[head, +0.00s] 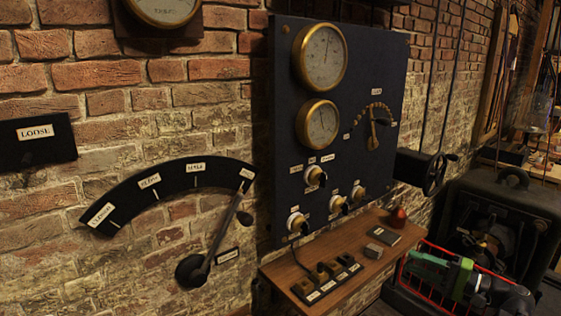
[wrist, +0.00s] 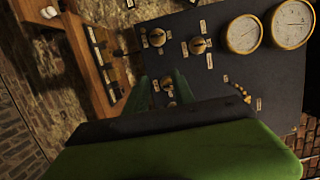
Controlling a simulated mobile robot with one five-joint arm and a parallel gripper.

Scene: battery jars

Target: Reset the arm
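My gripper (head: 418,262) is at the lower right in the head view, in front of the shelf's right end. In the wrist view its two green fingers (wrist: 163,84) stand apart with a gap between them. A brass panel knob shows through the gap, in the background. Nothing is held between the fingers. The green gripper body fills the bottom of the wrist view and hides what lies behind it.
A dark panel (head: 285,180) carries gauges (head: 323,57), knobs (head: 316,176) and a small brass lever (head: 373,130). Left of it, a long wall lever (head: 221,236) points up-right at a labelled arc (head: 150,188). A wooden shelf (head: 350,250) juts out below. A red wire basket (head: 407,280) is beside my arm.

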